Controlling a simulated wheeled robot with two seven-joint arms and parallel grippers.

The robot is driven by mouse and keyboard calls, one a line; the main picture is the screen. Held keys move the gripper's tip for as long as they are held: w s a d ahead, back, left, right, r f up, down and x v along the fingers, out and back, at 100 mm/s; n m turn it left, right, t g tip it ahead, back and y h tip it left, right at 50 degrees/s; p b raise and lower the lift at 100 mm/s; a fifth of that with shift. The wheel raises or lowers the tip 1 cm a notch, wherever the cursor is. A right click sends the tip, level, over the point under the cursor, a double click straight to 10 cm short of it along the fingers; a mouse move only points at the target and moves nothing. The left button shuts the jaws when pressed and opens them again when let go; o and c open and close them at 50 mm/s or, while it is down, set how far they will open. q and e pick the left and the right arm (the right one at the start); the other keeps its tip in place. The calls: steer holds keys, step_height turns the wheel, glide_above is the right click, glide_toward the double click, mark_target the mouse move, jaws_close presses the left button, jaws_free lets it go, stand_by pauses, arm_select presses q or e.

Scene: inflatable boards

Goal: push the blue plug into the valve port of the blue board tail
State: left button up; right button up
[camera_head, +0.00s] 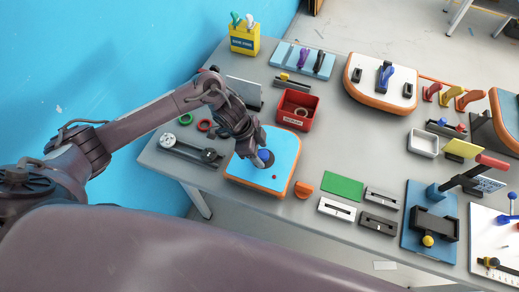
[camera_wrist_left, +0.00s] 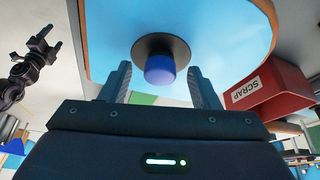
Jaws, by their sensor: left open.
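The blue board tail (camera_head: 247,170), with an orange edge, lies flat at the left of the table. The blue plug (camera_wrist_left: 160,68) sits at a dark round valve port (camera_wrist_left: 160,47) on the board; how deep it sits I cannot tell. My left gripper (camera_head: 258,150) is over the board, its fingers open on either side of the plug with gaps visible in the left wrist view. The gripper partly hides the plug in the head view. A small gripper, apparently my right one (camera_wrist_left: 50,38), shows at the left of the left wrist view, its fingers apart and empty.
A red scrap bin (camera_head: 297,110) stands just behind the board. A black tool (camera_head: 189,149) lies left of it, and an orange piece (camera_head: 303,191) and a green sheet (camera_head: 343,187) to the right. The white board (camera_head: 357,70) is farther back.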

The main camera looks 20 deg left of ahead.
arm_select(q)
steer(key=b+v, duration=0.1)
steer(key=v, duration=0.6)
steer(key=shift+a+r+b, duration=0.2)
steer(key=shift+r+b, duration=0.1)
steer(key=shift+r, duration=0.05)
